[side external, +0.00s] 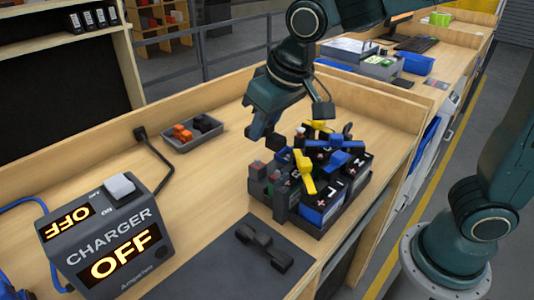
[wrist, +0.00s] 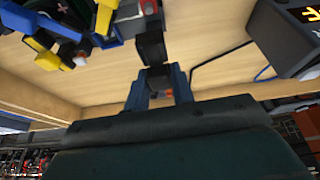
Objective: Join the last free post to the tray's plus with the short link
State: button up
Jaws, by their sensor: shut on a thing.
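My gripper (side external: 262,132) is shut just left of and above the battery tray (side external: 322,228). In the wrist view, a black link (wrist: 151,45) sits between my fingers (wrist: 158,92) and extends away from them. The tray holds several dark and blue batteries with posts, some marked plus or minus. Yellow links (side external: 304,170) and blue links (side external: 340,143) lie across their tops. Red and grey posts (side external: 273,178) stand at the tray's left side. Which post is free cannot be told. Another dark link (side external: 263,246) lies on the grey mat (side external: 235,270).
The charger (side external: 108,235) at the front left reads OFF; its cable runs to the back panel. A small grey bin (side external: 192,133) holds orange and black caps. Bare bench (side external: 205,190) lies between charger and tray.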

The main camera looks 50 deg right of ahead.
aim_at(272, 135)
jog(key=shift+s+r, duration=0.1)
jog(key=shift+s, duration=0.1)
jog(key=shift+f, duration=2.3)
jog(key=shift+f, duration=1.15)
jog(key=o, duration=1)
jog(key=shift+o, duration=0.2)
jog(key=shift+r, duration=0.1)
jog(key=v, duration=1.3)
jog(key=shift+r, duration=0.3)
jog(key=shift+s, duration=0.1)
